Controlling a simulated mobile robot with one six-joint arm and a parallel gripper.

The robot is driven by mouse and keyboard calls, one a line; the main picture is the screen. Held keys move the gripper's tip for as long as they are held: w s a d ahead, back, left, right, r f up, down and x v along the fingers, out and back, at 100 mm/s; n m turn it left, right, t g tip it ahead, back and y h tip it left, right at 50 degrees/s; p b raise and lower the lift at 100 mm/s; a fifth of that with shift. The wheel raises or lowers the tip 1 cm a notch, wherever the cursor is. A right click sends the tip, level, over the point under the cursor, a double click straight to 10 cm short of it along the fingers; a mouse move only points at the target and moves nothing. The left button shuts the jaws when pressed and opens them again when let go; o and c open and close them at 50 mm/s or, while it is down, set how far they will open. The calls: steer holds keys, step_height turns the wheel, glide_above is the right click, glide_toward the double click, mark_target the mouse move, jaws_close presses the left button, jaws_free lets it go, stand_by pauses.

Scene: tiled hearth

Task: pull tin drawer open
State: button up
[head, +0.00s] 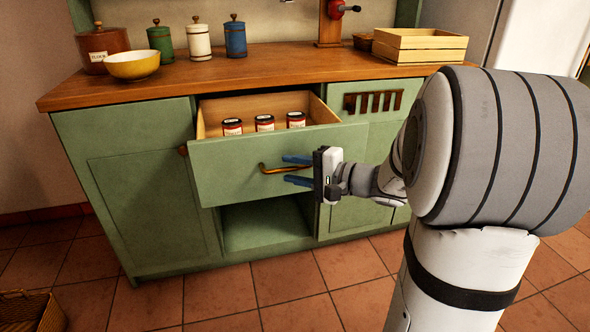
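The green tin drawer (225,167) stands pulled well out of the cabinet, its wooden inside showing. Three small tins with dark lids and red-and-white labels, one of them the middle tin (264,123), stand in a row inside. A copper-coloured bar handle (264,169) is on the drawer front. My gripper (285,170) is at the handle's right end, its two blue fingers spread apart, one above and one below the bar. A clear gap shows between the fingers. Whether either finger touches the handle I cannot tell.
The wooden counter (270,66) holds a yellow bowl (133,65), canisters and a slatted crate (419,46). An open shelf space (262,226) lies below the drawer. The tiled floor in front is clear, with a basket (30,312) at the lower left.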

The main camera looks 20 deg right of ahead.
steer(key=shift+s+d+r, duration=0.1)
steer(key=shift+s+d, duration=0.05)
steer(key=shift+d, duration=0.05)
steer(key=f+p+v, duration=0.1)
steer(key=p+v, duration=0.1)
steer(key=v, duration=0.5)
steer(key=shift+s+r, duration=0.15)
steer(key=shift+r, duration=0.25)
steer(key=shift+r, duration=0.1)
